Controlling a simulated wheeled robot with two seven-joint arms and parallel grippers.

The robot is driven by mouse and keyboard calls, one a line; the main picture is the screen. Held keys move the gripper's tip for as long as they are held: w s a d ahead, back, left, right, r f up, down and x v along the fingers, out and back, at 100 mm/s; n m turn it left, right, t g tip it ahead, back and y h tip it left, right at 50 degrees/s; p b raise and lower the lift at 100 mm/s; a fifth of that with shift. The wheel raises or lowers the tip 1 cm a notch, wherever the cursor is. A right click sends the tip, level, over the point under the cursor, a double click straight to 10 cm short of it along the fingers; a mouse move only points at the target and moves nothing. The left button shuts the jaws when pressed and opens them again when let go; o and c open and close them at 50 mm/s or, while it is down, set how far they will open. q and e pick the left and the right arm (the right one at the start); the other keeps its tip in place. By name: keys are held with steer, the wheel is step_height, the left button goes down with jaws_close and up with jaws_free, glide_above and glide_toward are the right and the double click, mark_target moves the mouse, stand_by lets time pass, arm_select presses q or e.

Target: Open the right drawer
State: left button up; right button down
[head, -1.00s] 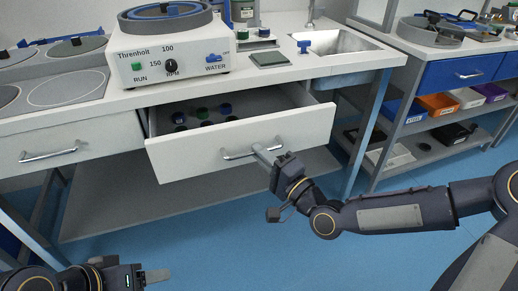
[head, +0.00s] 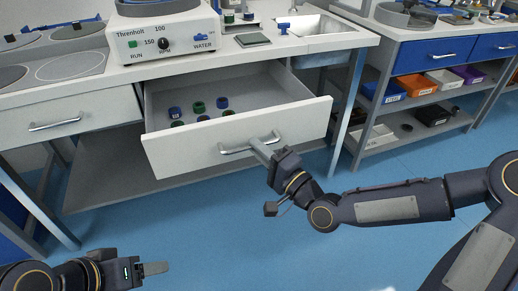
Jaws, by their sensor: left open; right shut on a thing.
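The right drawer (head: 180,154) is white and stands pulled well out from under the bench, with several small green, blue and dark round pieces (head: 198,107) inside. Its metal bar handle (head: 235,149) is on the front panel. My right gripper (head: 262,150) is shut on the right part of this handle. My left gripper (head: 155,268) is open and empty, low at the bottom left, away from the drawers. The left drawer (head: 70,127) is closed, with its own bar handle (head: 55,124).
A polishing machine (head: 165,40) and a sink (head: 318,25) are on the bench above. A second bench at right has a blue drawer (head: 435,54) and a shelf of coloured bins (head: 416,85). The blue floor (head: 250,235) in front is clear.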

steer(key=c, duration=1.5)
jaws_free()
steer(key=p+v, duration=0.2)
steer(key=v, duration=0.5)
steer(key=shift+s+d+f, duration=0.1)
steer(key=shift+s+d, duration=0.1)
steer(key=shift+s, duration=0.1)
steer(key=shift+f, duration=0.1)
